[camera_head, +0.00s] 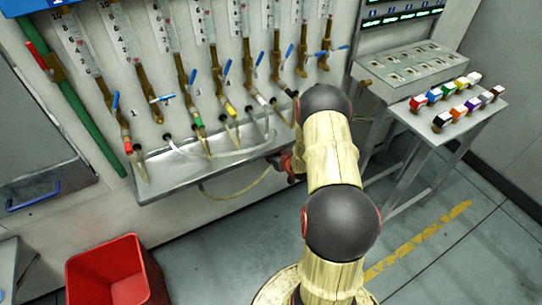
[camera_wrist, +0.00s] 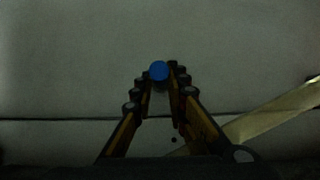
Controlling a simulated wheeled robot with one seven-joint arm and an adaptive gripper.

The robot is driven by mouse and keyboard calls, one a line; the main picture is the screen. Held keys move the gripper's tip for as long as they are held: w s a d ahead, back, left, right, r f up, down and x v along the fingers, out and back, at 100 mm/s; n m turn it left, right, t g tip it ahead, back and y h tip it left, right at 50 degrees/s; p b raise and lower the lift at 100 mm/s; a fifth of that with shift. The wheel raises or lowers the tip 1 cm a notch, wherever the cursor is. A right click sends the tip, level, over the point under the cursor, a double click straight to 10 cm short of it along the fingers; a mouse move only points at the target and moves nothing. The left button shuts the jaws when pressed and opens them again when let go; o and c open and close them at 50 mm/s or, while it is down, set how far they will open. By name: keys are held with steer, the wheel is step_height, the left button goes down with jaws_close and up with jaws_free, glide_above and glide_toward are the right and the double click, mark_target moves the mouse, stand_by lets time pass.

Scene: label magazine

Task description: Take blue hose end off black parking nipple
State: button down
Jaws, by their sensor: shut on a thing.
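The blue hose end (camera_wrist: 159,69) shows as a round blue face between my fingertips in the wrist view. My gripper (camera_wrist: 161,78) is shut on it, with one finger on each side. The black parking nipple cannot be made out in either view; whether the hose end still sits on it cannot be told. In the head view my arm hides most of my gripper and the blue hose end. A pale hose (camera_head: 240,196) hangs below the tray and runs toward my gripper there. A pale strip, perhaps hose, crosses the right of the wrist view.
A metal drip tray (camera_head: 160,183) runs along the wall under several tubes with blue-handled valves and coloured hose ends. At right stands a small table (camera_head: 440,139) with several coloured blocks. A red bin (camera_head: 110,275) stands at lower left. The floor at right is clear.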

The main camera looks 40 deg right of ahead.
steer(key=shift+s, duration=0.15)
steer(key=s, duration=0.2)
steer(key=s+a+p, duration=0.1)
steer(key=s, duration=0.1)
steer(key=shift+s, duration=0.25)
stand_by(1.0)
